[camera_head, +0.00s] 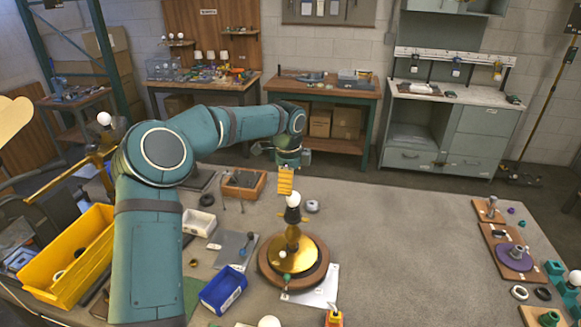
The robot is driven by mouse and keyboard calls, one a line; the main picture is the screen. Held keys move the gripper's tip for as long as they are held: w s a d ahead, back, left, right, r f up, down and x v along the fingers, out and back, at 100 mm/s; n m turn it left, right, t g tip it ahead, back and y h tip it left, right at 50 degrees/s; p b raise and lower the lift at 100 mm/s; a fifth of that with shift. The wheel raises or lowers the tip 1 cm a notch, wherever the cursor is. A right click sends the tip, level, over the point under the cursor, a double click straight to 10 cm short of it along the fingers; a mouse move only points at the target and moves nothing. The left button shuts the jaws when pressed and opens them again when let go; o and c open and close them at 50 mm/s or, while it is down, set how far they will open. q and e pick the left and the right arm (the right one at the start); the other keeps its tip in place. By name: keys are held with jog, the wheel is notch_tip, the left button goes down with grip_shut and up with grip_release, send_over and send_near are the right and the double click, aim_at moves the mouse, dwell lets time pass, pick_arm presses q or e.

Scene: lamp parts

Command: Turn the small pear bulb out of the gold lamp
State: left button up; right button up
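The gold lamp (292,243) stands upright on a round wooden base (268,277) near the middle of the table. A small white bulb (293,199) sits at its top, above a dark socket (292,215). My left gripper (286,188) comes down from above, with its yellow fingers pointing down at the bulb. The fingertips are at or just above the bulb's top and overlap it in this view. I cannot tell whether they touch it, or how far apart they are. My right gripper is not in view.
A yellow bin (67,258) stands at the left, and a blue tray (223,290) and white tray (199,222) lie left of the lamp. Another white bulb (269,322) shows at the bottom edge. Wooden boards with parts (510,253) line the right. The table between is clear.

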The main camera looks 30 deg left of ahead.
aim_at(291, 197)
pick_arm(q)
jog(key=f, duration=0.5)
jog(key=w+f, duration=0.1)
jog(key=f, duration=0.2)
jog(key=shift+w+a, duration=0.1)
jog(key=c, duration=1.1)
jog(key=o, duration=0.3)
jog(key=c, duration=0.3)
jog(key=shift+r, duration=0.3)
jog(key=shift+w+r, duration=0.15)
jog(key=shift+r, duration=0.15)
jog(key=shift+r, duration=0.35)
